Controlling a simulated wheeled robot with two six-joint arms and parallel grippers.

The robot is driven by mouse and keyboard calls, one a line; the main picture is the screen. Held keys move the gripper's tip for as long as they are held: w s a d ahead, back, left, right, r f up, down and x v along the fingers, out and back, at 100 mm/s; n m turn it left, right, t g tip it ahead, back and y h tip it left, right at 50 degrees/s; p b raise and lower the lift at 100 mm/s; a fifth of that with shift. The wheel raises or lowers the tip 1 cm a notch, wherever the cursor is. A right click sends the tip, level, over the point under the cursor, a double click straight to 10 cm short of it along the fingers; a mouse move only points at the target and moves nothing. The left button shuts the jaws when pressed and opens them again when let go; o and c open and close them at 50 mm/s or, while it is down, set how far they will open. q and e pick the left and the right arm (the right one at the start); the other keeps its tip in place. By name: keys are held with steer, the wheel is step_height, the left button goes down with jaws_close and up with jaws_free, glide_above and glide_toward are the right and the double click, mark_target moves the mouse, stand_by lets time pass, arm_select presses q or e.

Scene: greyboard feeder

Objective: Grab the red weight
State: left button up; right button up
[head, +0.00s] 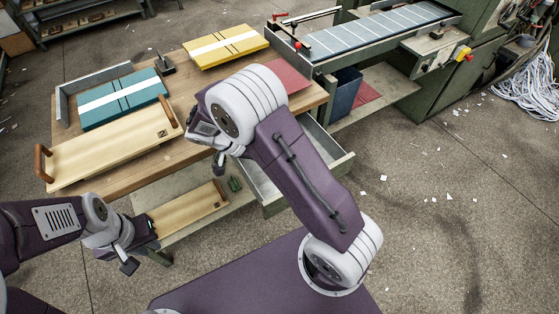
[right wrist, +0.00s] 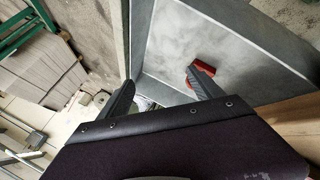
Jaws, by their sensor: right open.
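A small red object, which looks like the red weight (right wrist: 205,76), lies on the grey metal floor of the open drawer (right wrist: 180,45). One finger of my right gripper (right wrist: 161,78) partly covers it in the right wrist view. That gripper is open, and nothing shows between its fingers. The red object sits by the right-hand fingertip, and I cannot tell if they touch. In the head view my right arm hides the weight and part of the drawer (head: 338,165). My left gripper (head: 141,254) looks open and empty, beside the lower shelf.
The wooden bench carries teal boards (head: 122,97), a yellow board (head: 225,45), a red sheet (head: 290,76) and a wooden tray (head: 110,147) with handles. Another wooden board (head: 188,208) lies on the lower shelf. A feeder conveyor (head: 375,38) stands behind. Drawer walls stand close to my right gripper.

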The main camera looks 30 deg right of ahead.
steer(key=w+f+m+h+b, duration=0.1)
steer(key=w+m, duration=0.1)
steer(key=w+a+f+m+t+h+b, duration=0.1)
steer(key=w+f+m+h, duration=0.1)
steer(key=w+a+f+m+t+h+b, duration=0.1)
steer(key=w+b, duration=0.1)
steer(key=shift+w+f+m+h, duration=0.3)
steer(key=shift+w+m+h, duration=0.1)
steer(key=shift+m+t+h, duration=0.3)
steer(key=shift+m+t, duration=0.2)
steer(key=x, duration=0.8)
steer(key=shift+w+d+r, duration=0.1)
steer(key=shift+w+d, duration=0.2)
steer(key=shift+d, duration=0.15)
arm_select(q)
step_height(320, 180, down, 6)
steer(key=shift+r, duration=0.1)
arm_select(e)
jaws_close()
